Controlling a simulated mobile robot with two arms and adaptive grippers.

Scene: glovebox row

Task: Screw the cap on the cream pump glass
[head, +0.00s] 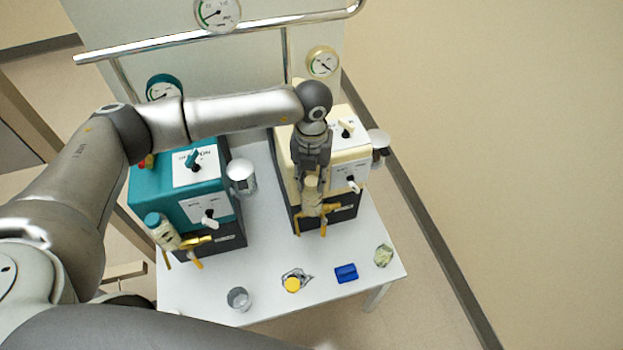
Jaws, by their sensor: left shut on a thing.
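The cream pump (288,157) stands on the right of the white table. At its front is a glass with yellow fittings (325,210) and a cream cap (311,184) at its top. My left gripper (311,176) reaches down from above and is shut on the cream cap. The cap is in line with the glass and looks to be on or right at its top; I cannot tell whether the threads are engaged. The gripper and cap hide most of the glass. My right gripper is not in view.
On the white table (200,285) are a grey cup (239,298), a yellow-topped item (292,284), a blue block (346,273) and a pale green crumpled item (383,255). A metal rail (160,42) crosses behind.

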